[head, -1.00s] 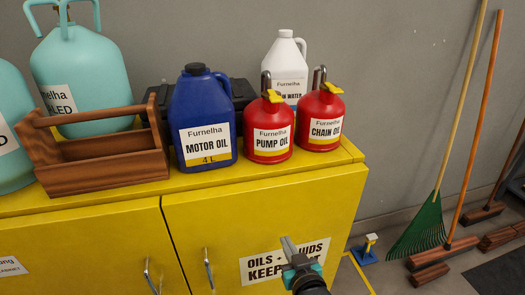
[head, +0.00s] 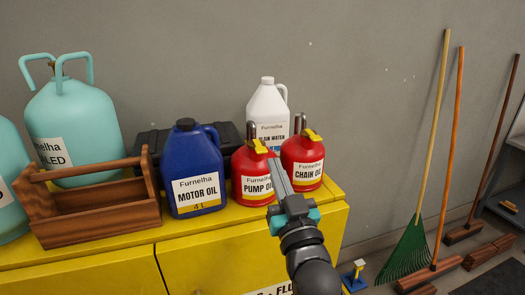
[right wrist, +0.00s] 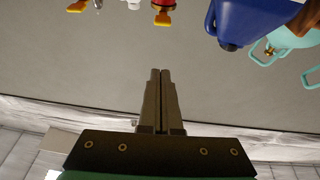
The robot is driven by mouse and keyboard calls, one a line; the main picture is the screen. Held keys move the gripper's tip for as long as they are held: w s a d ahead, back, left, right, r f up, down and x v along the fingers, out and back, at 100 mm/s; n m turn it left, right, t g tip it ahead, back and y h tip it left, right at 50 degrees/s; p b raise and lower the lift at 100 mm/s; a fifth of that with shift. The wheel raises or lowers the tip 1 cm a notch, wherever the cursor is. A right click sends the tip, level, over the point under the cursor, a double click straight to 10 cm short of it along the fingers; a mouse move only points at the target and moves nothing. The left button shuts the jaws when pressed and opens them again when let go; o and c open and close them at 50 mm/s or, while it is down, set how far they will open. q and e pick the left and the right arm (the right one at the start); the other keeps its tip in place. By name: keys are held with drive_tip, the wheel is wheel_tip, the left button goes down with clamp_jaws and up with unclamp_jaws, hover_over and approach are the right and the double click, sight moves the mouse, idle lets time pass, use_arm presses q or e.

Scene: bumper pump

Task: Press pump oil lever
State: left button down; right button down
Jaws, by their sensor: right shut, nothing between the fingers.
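The red pump oil can (head: 250,186) stands upright on the yellow cabinet, between the blue motor oil jug and the red chain oil can. Its yellow lever (head: 260,146) is on top, beside a grey spout. My right gripper (head: 273,164) is shut and empty. In the head view its tips overlap the can's right side, a little below the lever; contact cannot be told. In the right wrist view, which looks inverted, the shut fingers (right wrist: 160,72) point toward the wall, and a red can with a yellow lever (right wrist: 162,18) shows at the top edge. My left gripper is out of view.
The chain oil can (head: 303,165) stands close on the right, the motor oil jug (head: 195,170) on the left. A white jug (head: 268,105) and a black case stand behind. A wooden tool carrier (head: 100,220) and teal tanks are farther left. Space above the cans is open.

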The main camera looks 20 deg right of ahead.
drive_tip(key=shift+w, duration=0.1)
wheel_tip(320, 180, up, 3)
drive_tip(key=p, duration=0.2)
hover_over(258, 146)
drive_tip(key=s, duration=0.5)
drive_tip(key=shift+w+f+p, duration=0.1)
drive_tip(key=shift+f+p, duration=0.25)
drive_tip(key=shift+f, duration=1.55)
